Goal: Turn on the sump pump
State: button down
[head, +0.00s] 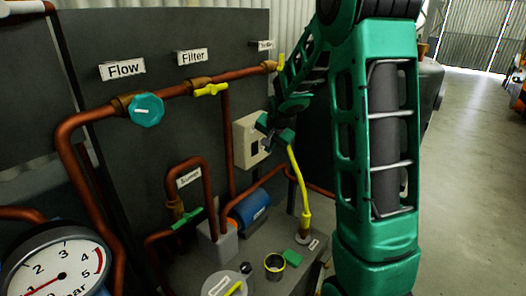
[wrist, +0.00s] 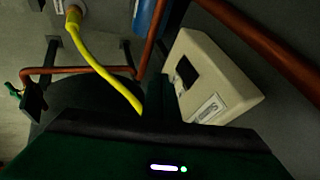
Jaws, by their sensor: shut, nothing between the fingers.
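A cream switch box (head: 243,148) with a dark rocker switch is mounted on the dark panel. In the wrist view the box (wrist: 222,75) is right of centre, with its dark switch (wrist: 187,72) and a small label facing out. My gripper (head: 268,133) is shut and empty, close in front of the box's right side; I cannot tell whether it touches. In the wrist view its green body fills the bottom and the fingertips are not clear. A blue cylinder (head: 250,207), possibly the pump's motor, lies below the box; part of it shows in the wrist view (wrist: 148,16).
A yellow cable (head: 297,180) rises from a fitting on the bench to near my gripper. Copper pipes (head: 172,98) with a teal knob (head: 146,110) and yellow valve handle (head: 211,90) run at left. A pressure gauge (head: 55,272) stands lower left. Open floor lies right.

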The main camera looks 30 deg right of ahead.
aim_at(255, 149)
jog(key=v, duration=0.6)
jog(key=shift+s, duration=0.4)
jog(key=shift+w+a, duration=0.15)
jog(key=shift+a, duration=0.15)
jog(key=shift+f, duration=0.1)
dwell(0.4)
jog(key=shift+w+d+f, duration=0.15)
jog(key=shift+w+f, duration=2)
jog(key=shift+w, duration=0.15)
jog(key=shift+w+d+f, duration=0.15)
jog(key=shift+w+f, duration=2)
jog(key=shift+w, duration=0.1)
